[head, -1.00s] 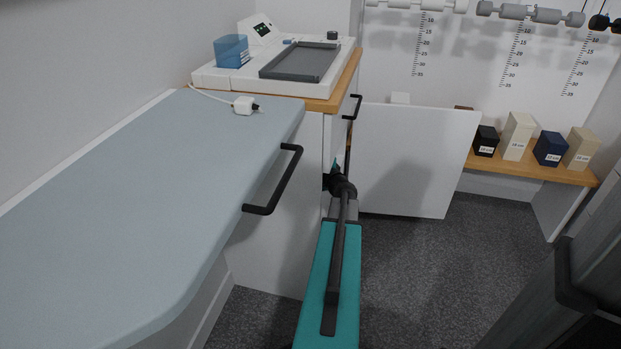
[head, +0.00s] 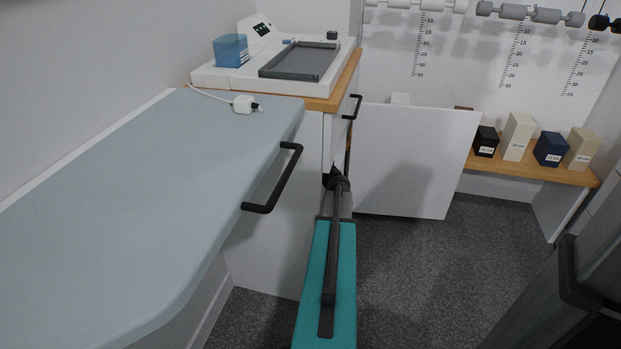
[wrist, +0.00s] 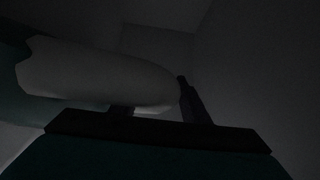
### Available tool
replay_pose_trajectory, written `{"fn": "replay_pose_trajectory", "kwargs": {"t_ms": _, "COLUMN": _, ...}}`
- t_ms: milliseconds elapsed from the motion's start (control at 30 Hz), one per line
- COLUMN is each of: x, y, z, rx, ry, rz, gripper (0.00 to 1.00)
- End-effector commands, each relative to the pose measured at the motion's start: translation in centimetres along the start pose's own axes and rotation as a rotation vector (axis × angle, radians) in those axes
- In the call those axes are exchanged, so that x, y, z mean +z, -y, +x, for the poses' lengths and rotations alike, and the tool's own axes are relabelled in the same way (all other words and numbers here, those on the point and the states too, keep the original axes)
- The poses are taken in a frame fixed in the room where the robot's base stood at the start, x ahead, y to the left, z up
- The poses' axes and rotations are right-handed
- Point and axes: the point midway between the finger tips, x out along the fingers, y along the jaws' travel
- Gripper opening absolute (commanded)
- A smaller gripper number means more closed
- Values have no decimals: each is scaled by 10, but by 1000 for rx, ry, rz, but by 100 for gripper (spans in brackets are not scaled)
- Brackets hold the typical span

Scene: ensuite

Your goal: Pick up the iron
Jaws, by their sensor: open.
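In the dark wrist view, a pale rounded body (wrist: 95,78) with a teal part at its left lies close in front of my gripper. It looks like the iron, but the dim light hides its details. My gripper (wrist: 153,98) is open. Its right finger stands just beyond the pale body's rounded right end, and the left finger is mostly hidden by that body. Whether a finger touches it I cannot tell. In the head view my arm reaches into the opening below the counter, so the gripper and the iron are hidden there.
A white open door panel (head: 411,160) stands right of my arm. A pale blue board (head: 130,190) and a black handle (head: 276,180) are at the left. A wooden counter (head: 335,97) holds a white unit. Labelled boxes stand on a shelf (head: 540,170) at the right.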

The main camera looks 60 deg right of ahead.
Motion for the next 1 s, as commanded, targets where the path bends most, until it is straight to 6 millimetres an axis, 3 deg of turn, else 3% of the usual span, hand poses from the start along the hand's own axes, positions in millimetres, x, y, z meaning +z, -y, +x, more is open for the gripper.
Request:
{"fn": "replay_pose_trajectory", "kwargs": {"t_ms": 33, "x": 0, "y": 0, "z": 0, "rx": 0, "ry": 0, "rz": 0, "gripper": 38}}
{"fn": "replay_pose_trajectory", "kwargs": {"t_ms": 267, "x": 0, "y": 0, "z": 0, "rx": 0, "ry": 0, "rz": 0, "gripper": 0}}
{"fn": "replay_pose_trajectory", "kwargs": {"t_ms": 1000, "x": 0, "y": -1, "z": 0, "rx": 1, "ry": -1, "rz": 4, "gripper": 0}}
